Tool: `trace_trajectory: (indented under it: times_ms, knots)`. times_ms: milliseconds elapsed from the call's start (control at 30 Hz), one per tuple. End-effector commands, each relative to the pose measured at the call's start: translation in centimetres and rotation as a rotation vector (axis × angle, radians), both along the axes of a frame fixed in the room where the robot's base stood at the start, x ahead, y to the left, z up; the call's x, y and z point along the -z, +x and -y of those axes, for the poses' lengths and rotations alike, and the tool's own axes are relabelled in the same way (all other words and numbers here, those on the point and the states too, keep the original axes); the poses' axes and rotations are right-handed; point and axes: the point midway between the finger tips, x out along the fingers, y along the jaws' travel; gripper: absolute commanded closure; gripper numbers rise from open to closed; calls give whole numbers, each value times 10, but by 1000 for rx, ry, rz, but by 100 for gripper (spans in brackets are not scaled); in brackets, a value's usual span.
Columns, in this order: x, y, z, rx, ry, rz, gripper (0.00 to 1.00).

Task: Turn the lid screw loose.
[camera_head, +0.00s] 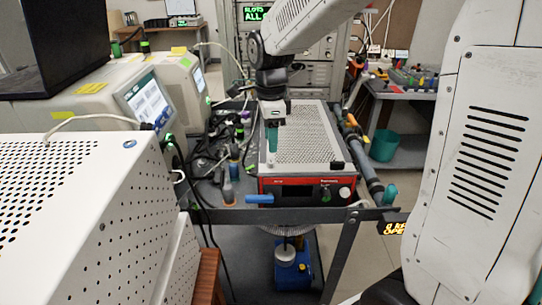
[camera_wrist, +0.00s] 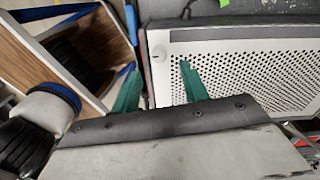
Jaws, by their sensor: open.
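The red-fronted device (camera_head: 318,190) stands on a cart with a perforated pale lid (camera_head: 313,140) on top. The lid also fills the right of the wrist view (camera_wrist: 240,55). A small round screw-like spot (camera_wrist: 159,52) shows at the lid's corner in the wrist view, between and just beyond my fingertips; I cannot tell for sure that it is the lid screw. My gripper (camera_head: 272,150) hangs over the lid's left side. Its two green fingers (camera_wrist: 161,67) are spread apart with nothing between them. The height gap to the lid is unclear.
Cables and small tools crowd the cart (camera_head: 225,185) left of the device. A white perforated cabinet (camera_head: 95,180) stands at the near left. A side table (camera_head: 405,90) with a teal bin (camera_head: 384,146) below is at the right. A wooden box (camera_wrist: 75,45) shows in the wrist view.

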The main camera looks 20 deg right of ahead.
Motion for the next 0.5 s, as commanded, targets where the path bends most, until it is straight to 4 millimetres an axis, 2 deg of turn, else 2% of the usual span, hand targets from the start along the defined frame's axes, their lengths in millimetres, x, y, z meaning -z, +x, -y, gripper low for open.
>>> trace_trajectory:
  times_ms: [233,500]
  knots:
    - [42,-2,0,-2,0,-5,56]
    - [62,-2,0,-3,0,-2,56]
